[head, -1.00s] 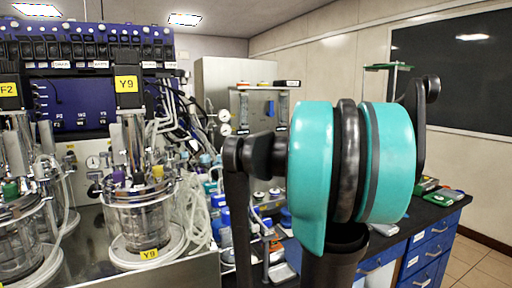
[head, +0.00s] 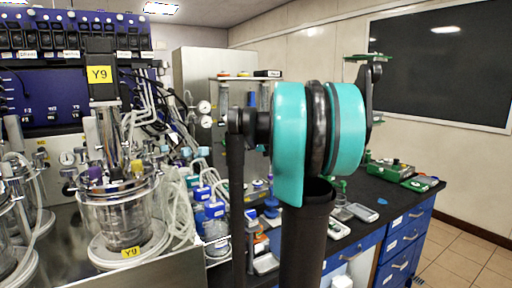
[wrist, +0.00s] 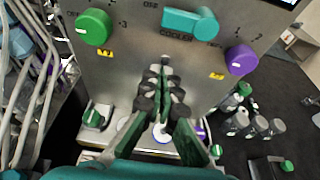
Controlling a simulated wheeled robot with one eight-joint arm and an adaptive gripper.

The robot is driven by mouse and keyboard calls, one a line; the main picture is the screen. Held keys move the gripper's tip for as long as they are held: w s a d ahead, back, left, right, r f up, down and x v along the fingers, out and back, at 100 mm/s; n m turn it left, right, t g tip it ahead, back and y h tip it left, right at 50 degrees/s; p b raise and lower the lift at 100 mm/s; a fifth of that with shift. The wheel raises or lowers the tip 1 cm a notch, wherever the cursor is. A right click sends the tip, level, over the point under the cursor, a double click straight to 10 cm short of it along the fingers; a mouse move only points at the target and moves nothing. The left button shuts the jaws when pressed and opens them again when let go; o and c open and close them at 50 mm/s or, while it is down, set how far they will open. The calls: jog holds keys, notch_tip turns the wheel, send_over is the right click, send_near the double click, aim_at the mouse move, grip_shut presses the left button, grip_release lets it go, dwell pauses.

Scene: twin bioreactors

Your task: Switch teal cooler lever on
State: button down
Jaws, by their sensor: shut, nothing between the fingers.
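The teal cooler lever (wrist: 188,23) is at the top of the wrist view, on a grey metal panel (wrist: 122,62). It lies roughly sideways, above the "COOLER" label, with an "OFF" label at its upper left. My gripper (wrist: 164,72) is in the middle of the wrist view, its fingers together and empty. Its tips appear below the lever in the picture, with a gap between them. I cannot tell how far the tips are from the panel. The head view does not clearly show the lever or the gripper.
A green knob (wrist: 93,27) is left of the lever and a purple knob (wrist: 241,59) right of it. Several capped bottles (wrist: 257,127) stand at the lower right. In the head view, a glass vessel (head: 118,212) labelled Y9 stands left, and a blue-drawered bench (head: 402,245) right.

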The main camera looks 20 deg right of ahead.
aim_at(245, 133)
jog(key=x, duration=0.3)
jog(key=shift+w, duration=0.15)
notch_tip(245, 133, up, 3)
jog(key=shift+f, duration=0.2)
jog(key=shift+r, duration=0.7)
jog(key=shift+r+m+y, duration=0.25)
jog(key=shift+m+y, duration=0.05)
jog(key=shift+m, duration=0.3)
jog(key=m+y, duration=0.1)
jog(key=r+m+y, duration=0.1)
jog(key=m, duration=0.1)
jog(key=shift+r, duration=0.35)
jog(key=shift+a+r, duration=0.1)
jog(key=shift+r, duration=0.2)
jog(key=shift+d+r, duration=0.3)
jog(key=shift+r, duration=0.3)
jog(key=shift+d+r, duration=0.55)
jog(key=shift+d, duration=0.05)
jog(key=shift+w+d+r, duration=0.1)
jog(key=shift+d+r, duration=0.15)
jog(key=shift+d, duration=0.15)
